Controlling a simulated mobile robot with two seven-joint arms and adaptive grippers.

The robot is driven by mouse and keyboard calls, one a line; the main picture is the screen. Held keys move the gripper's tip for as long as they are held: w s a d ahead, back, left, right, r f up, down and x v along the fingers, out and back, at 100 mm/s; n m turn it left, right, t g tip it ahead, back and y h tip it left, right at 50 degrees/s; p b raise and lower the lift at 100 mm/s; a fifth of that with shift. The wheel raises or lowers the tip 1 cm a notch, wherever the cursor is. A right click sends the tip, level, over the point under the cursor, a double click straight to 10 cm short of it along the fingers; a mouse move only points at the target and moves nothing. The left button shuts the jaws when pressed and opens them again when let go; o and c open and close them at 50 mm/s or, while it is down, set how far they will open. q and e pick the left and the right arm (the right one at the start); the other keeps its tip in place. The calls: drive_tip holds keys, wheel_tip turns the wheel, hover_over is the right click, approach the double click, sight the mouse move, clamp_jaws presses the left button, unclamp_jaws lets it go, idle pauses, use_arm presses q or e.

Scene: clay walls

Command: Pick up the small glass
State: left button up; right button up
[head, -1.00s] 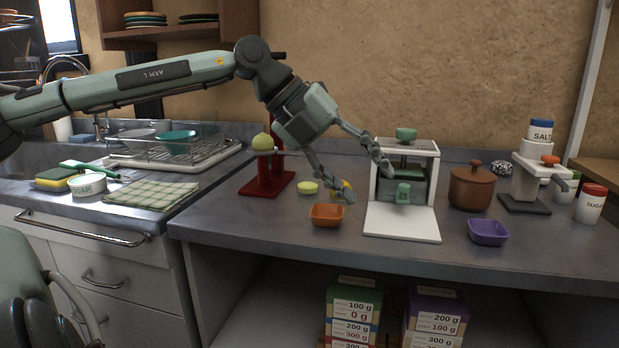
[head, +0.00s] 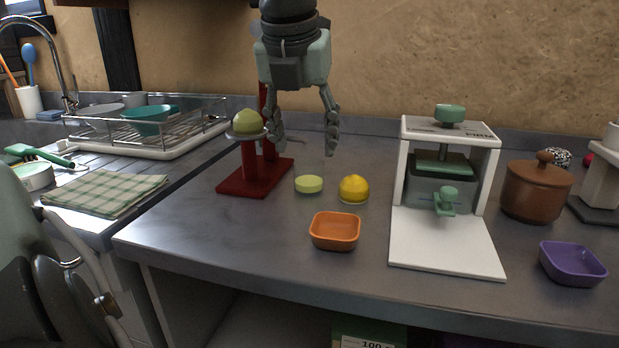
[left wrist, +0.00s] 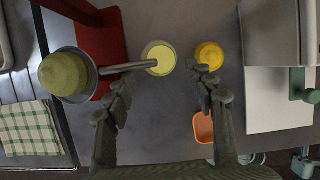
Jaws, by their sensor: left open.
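The small glass (head: 309,171) is clear, with pale yellow-green at its bottom, and stands upright on the grey counter between the red stand and a lemon. In the left wrist view the glass (left wrist: 158,58) shows from above, just beyond the fingertips and roughly between them. My left gripper (head: 303,148) points down, open and empty, above and slightly behind the glass in the head view. It also shows in the left wrist view (left wrist: 163,82), its fingers spread apart and not touching the glass. My right gripper is not in view.
The red stand (head: 255,185) holds a green fruit (head: 247,122) in a ring close left of the glass. The lemon (head: 354,189) is close right. An orange bowl (head: 335,231) is in front; a white press (head: 447,248) stands further right. The front left counter is clear.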

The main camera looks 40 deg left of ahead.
sight(308, 167)
use_arm(q)
drive_tip(key=x, duration=0.6)
drive_tip(key=shift+f, duration=0.25)
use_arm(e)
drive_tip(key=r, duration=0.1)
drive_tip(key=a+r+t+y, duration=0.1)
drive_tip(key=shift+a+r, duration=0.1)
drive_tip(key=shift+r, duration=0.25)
use_arm(q)
drive_tip(key=shift+c, duration=0.4)
drive_tip(key=c, duration=0.9)
drive_tip(key=shift+b, duration=0.3)
